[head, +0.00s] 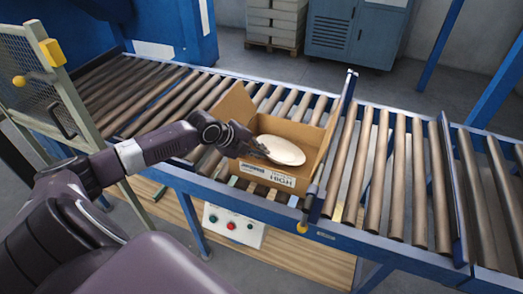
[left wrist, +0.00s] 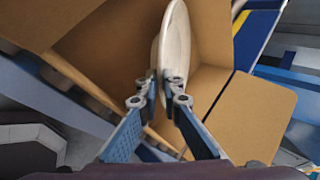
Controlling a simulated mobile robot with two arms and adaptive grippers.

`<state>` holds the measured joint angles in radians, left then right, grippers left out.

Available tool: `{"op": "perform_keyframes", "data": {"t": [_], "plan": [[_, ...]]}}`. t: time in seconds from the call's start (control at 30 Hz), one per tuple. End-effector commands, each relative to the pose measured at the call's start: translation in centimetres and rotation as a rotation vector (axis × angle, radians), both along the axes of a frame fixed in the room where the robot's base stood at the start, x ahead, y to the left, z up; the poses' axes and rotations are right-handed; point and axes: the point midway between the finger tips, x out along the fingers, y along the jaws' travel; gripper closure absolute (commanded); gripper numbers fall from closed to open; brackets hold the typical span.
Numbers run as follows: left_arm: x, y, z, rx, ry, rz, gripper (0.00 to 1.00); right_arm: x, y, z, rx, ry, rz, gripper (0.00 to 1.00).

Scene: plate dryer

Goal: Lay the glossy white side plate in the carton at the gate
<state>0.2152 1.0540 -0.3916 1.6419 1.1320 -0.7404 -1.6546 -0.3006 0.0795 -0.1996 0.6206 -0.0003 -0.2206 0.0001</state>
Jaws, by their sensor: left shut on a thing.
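The white side plate (head: 281,150) is over the open carton (head: 281,178) in the head view. My left gripper (head: 256,150) is shut on the plate's near-left edge. In the left wrist view the plate (left wrist: 176,45) stands edge-on between the two fingertips (left wrist: 162,88), with the carton's brown inside (left wrist: 215,45) around and behind it. Whether the plate touches the carton's floor cannot be told. The carton stands on the roller conveyor against the gate (head: 331,140). My right gripper is in neither view.
The conveyor rollers (head: 408,180) run left and right of the carton. A mesh guard (head: 35,80) stands at the left. A control box with buttons (head: 234,226) hangs on the conveyor's front. The carton's flaps stand open around its top.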

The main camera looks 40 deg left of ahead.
Motion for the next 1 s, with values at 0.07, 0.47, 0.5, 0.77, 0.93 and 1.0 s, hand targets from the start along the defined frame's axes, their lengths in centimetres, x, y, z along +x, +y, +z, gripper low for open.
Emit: {"op": "perform_keyframes", "data": {"t": [0.07, 0.47, 0.5, 0.77, 0.93, 1.0], "plan": [[0.2, 0.0, 0.1, 0.000, -0.006, 0.001, 1.00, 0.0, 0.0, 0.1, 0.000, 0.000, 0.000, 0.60], [0.1, 0.0, -0.3, 0.001, -0.002, 0.000, 0.80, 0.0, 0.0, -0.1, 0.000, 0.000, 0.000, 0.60], [0.1, 0.0, -0.3, 0.001, -0.002, 0.000, 0.77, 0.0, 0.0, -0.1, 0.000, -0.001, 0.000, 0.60], [0.1, 0.0, -0.1, 0.000, -0.003, 0.000, 0.77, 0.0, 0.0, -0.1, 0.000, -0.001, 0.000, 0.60], [-0.4, 0.4, 0.5, 0.004, -0.005, 0.000, 0.77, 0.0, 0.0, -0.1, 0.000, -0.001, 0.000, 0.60], [-1.0, 0.6, 1.1, 0.005, -0.003, 0.000, 0.77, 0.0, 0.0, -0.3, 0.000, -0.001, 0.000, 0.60]]}}
